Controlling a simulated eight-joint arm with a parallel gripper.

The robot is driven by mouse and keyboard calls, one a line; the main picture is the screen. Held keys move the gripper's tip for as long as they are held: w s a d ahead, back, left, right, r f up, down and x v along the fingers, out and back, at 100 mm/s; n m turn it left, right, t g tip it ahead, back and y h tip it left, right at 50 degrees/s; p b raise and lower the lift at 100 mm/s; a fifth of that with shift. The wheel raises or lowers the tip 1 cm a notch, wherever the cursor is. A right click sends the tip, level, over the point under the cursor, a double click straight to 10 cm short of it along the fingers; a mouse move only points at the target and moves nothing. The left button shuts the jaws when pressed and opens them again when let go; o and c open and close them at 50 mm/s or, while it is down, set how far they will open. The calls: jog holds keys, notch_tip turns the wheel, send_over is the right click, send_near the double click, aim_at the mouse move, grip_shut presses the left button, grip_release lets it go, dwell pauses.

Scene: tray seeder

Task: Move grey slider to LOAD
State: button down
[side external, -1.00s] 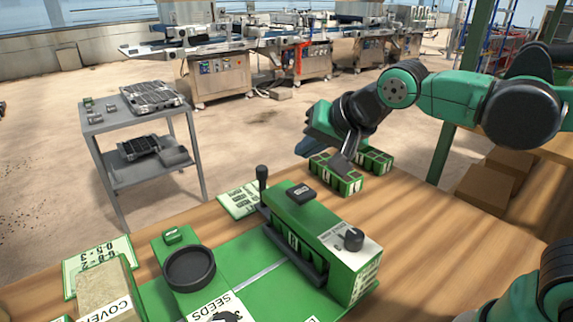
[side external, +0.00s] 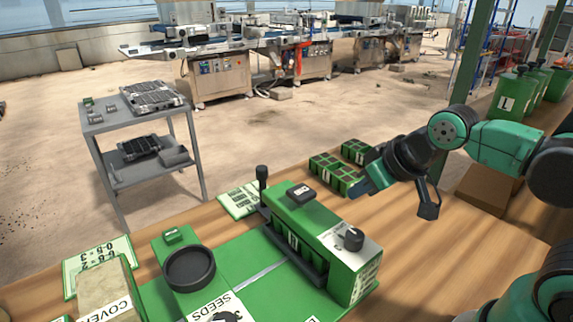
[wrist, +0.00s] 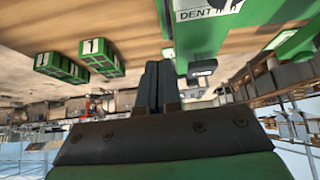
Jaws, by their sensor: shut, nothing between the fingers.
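The green seeder housing (side external: 325,240) stands on the wooden bench. A small dark block with a white label (side external: 300,193) sits on its top; it also shows upside down in the wrist view (wrist: 202,68). A dark upright handle (side external: 262,182) stands at its far left end, and a black knob (side external: 353,238) sits at its near right end. I cannot tell which dark part is the grey slider, and no LOAD mark is readable. My gripper (side external: 360,190) is shut and empty, above the bench, right of the housing. Its dark fingers (wrist: 158,68) are together in the wrist view.
Green seed trays (side external: 333,172) lie behind my gripper, close to it. A green bed with a black round cup (side external: 188,268) lies left of the housing. Green bins (side external: 515,95) stand at the far right.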

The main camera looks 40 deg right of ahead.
dwell(0.3)
jog(key=c, duration=1)
grip_release()
jog(key=shift+w+r, duration=0.1)
jog(key=shift+c, duration=0.2)
jog(key=o, duration=0.5)
jog(key=shift+m+g, duration=0.6)
jog(key=shift+m, duration=0.2)
jog(key=w+r, duration=0.3)
jog(key=w, duration=0.1)
jog(key=shift+a+r, duration=0.3)
jog(key=shift+a, duration=0.05)
jog(key=m+g, duration=0.6)
jog(key=m, duration=0.1)
send_over(261, 167)
jog(key=shift+s+d+f, duration=0.1)
jog(key=shift+s+f, duration=0.05)
jog(key=shift+f, duration=0.4)
jog(key=shift+s+f, duration=0.1)
jog(key=shift+f, duration=0.45)
jog(key=shift+w+f, duration=0.15)
jog(key=shift+f, duration=2.95)
